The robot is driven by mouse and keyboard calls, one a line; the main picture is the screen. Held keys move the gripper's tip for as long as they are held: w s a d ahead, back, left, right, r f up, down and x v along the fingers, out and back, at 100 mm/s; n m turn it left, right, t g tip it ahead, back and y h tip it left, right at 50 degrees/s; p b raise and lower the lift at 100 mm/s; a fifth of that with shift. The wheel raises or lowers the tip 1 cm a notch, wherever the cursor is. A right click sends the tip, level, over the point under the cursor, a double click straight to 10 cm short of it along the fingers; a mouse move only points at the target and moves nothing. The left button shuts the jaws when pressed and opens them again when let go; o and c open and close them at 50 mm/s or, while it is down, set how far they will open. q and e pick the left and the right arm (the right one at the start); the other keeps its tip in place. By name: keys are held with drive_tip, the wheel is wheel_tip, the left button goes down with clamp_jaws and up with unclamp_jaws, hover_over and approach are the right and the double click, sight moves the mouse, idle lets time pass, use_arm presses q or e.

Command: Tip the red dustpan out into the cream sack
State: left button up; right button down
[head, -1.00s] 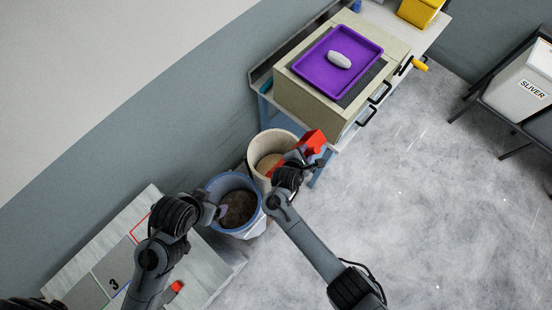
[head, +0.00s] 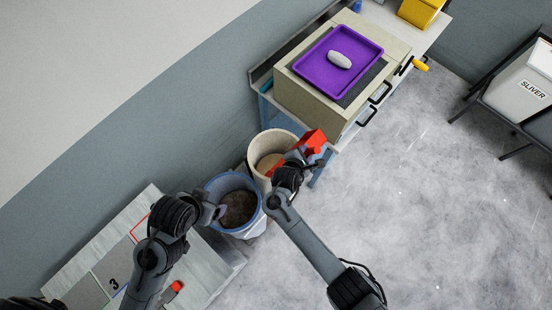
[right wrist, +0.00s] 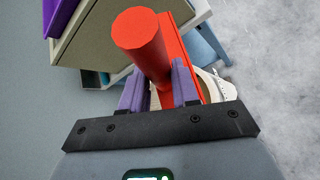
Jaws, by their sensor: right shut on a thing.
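The red dustpan (head: 314,141) is in my right gripper (head: 298,160), at the right rim of the cream sack (head: 255,142). Red shows on both sides of the gripper, and the part to its left overlaps the sack's mouth. In the right wrist view, the purple fingers of my right gripper (right wrist: 157,88) are shut on the dustpan's round red handle (right wrist: 141,32). A tan surface shows inside the sack; whether the pan holds anything is hidden. My left gripper (head: 219,211) is over the blue bin's mouth, and its jaw gap cannot be made out.
The blue bin (head: 215,188) with dark contents stands close beside the sack. Behind is a bench with a cream box (head: 308,98), and a purple tray (head: 310,75) holding a pale roll (head: 339,61). A numbered board (head: 80,265) lies lower left.

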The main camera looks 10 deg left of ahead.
wheel_tip(320, 180, up, 6)
drive_tip(key=m+t+y, duration=0.4)
drive_tip(key=shift+f+b, duration=0.25)
drive_tip(key=shift+b, duration=0.1)
drive_tip(key=shift+r+m+t+y+b, duration=0.45)
drive_tip(key=shift+r+m+t, duration=0.25)
drive_tip(key=shift+r, duration=0.1)
drive_tip(key=shift+r+m, duration=0.3)
drive_tip(key=shift+r, duration=0.2)
drive_tip(key=shift+f, duration=0.1)
